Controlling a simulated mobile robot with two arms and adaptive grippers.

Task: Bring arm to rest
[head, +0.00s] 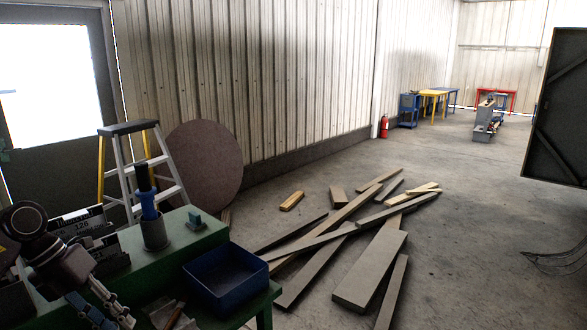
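My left arm comes in at the lower left, over the green workbench (215,237). My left gripper (112,316) points down and to the right above the bench, left of the blue bin (225,278). Its two fingers look apart, with nothing seen between them. My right arm and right gripper are not in view.
On the bench stand a grey cup with a blue-handled tool (149,205), a small teal block (195,221) and dark boxes (85,225). A stepladder (143,165) stands behind. Loose planks (370,268) cover the middle floor; the right floor is mostly clear.

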